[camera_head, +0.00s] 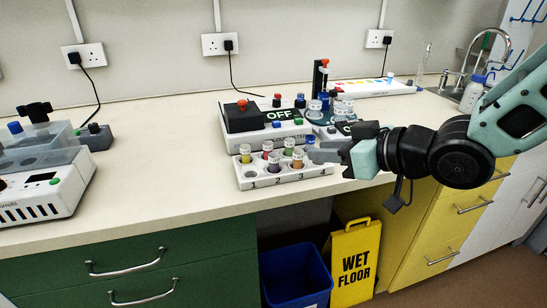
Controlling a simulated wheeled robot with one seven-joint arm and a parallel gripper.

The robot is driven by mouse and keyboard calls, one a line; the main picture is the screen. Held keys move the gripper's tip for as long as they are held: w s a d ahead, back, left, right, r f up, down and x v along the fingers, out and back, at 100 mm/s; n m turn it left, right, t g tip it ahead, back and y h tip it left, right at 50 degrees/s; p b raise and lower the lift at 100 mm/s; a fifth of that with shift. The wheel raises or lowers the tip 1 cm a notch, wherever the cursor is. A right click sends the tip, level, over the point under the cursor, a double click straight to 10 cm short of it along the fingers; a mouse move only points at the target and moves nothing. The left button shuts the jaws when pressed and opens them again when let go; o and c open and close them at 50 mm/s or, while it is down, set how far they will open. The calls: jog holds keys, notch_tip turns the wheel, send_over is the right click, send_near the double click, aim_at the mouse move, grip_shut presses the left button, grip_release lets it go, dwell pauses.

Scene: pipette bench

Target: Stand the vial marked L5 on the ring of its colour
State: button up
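A white rack (262,183) numbered 1 to 4 along its front holds several capped vials. Any vial marks are too small to read, so I cannot tell which is L5. A white strip (350,88) with a row of coloured marks lies at the back right; I cannot tell if these are rings. My gripper (320,152) reaches in from the right, its fingers by the rack's right end. Its finger gap is unclear.
A white device with a dark block and an OFF sign (280,115) stands behind the rack. Another white machine (45,185) stands at the left. The counter (165,180) between is clear.

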aim_at(278, 155)
jog(key=p+x, duration=0.4)
jog(key=x, duration=0.5)
jog(key=shift+f, duration=0.2)
jog(key=shift+f+p+x, duration=0.25)
jog(key=shift+p+x, duration=0.05)
jog(key=shift+x, duration=1.05)
jog(key=shift+f+p+x, duration=0.25)
jog(key=shift+f+x, duration=0.05)
jog(key=shift+x, duration=1.05)
jog(key=shift+s+d, duration=0.15)
jog(key=shift+s, duration=0.05)
grip_shut()
